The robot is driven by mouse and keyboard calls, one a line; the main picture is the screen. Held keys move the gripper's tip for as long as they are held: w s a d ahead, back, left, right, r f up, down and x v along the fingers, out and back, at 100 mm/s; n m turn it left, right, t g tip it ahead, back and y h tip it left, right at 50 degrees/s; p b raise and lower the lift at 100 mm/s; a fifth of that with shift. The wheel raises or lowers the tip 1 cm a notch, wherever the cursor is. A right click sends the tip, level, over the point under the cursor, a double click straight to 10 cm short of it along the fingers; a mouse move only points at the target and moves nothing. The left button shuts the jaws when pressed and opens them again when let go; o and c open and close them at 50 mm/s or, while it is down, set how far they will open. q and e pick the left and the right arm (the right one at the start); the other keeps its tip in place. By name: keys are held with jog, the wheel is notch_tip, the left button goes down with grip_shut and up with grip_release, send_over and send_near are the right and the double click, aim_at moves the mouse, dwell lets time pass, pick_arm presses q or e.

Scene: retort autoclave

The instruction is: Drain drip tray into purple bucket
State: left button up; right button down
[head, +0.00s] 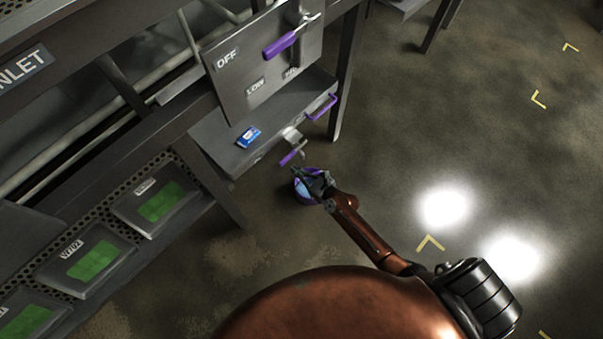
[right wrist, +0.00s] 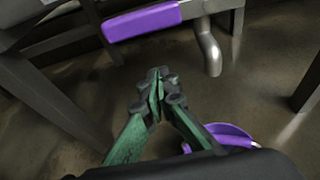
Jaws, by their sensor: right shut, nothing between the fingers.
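The grey drip tray (head: 212,130) is below the panel in the head view. A purple lever (head: 293,152) sits at its front edge; it shows large in the right wrist view (right wrist: 142,22), beside a grey downward spout (right wrist: 211,52). The purple bucket (head: 299,197) stands on the floor below the lever, partly hidden by my right gripper (head: 308,177). In the right wrist view the bucket (right wrist: 236,137) is at lower right, partly cut off by my wrist. My right gripper (right wrist: 157,80) is shut and empty, apart from the lever. My left gripper is out of view.
The panel (head: 262,80) above carries OFF and LOW labels and a purple-handled lever (head: 279,45). A blue and white packet (head: 248,137) lies on the tray. A purple loop handle (head: 322,107) is at its right. Open floor lies right.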

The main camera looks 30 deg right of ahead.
aim_at(294, 153)
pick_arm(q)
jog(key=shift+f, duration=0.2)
pick_arm(e)
jog(key=shift+w+a+r, duration=0.1)
jog(key=shift+w+r, duration=0.15)
jog(key=shift+r, duration=0.35)
jog(key=shift+w+a+r, duration=0.1)
jog(key=shift+w+r, duration=0.2)
jog(key=shift+r, duration=0.25)
jog(key=shift+w+a+r, duration=0.1)
jog(key=shift+w+r, duration=0.15)
jog(key=shift+r, duration=0.35)
